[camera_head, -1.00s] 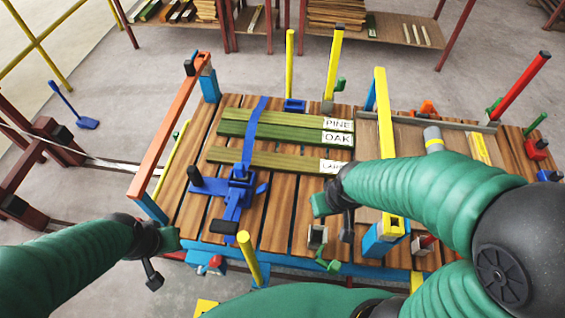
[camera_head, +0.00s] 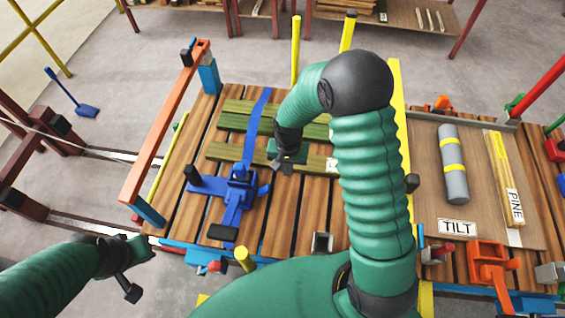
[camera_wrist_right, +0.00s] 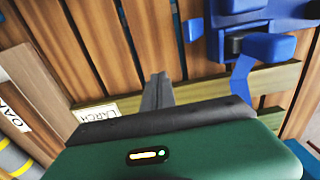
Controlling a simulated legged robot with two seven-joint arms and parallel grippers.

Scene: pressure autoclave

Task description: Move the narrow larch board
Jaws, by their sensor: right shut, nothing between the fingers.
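The narrow larch board (camera_head: 227,153) is the thin olive-green board nearest me on the slatted table in the head view. A blue strap (camera_head: 250,143) crosses it. Its right part is hidden by my right arm. In the right wrist view the larch board (camera_wrist_right: 275,82) runs across behind my gripper, with its LARCH label at the left end. My right gripper (camera_head: 285,168) is shut and empty, over or beside the board's near edge; contact is unclear. Its closed fingers show in the wrist view (camera_wrist_right: 158,90). My left gripper (camera_head: 137,268) is away from the table at lower left; its jaws are unclear.
A blue clamp (camera_head: 238,190) stands in front. An orange rail (camera_head: 165,120) bounds the left side. A grey cylinder (camera_head: 453,160) and a PINE piece (camera_head: 502,170) lie at right.

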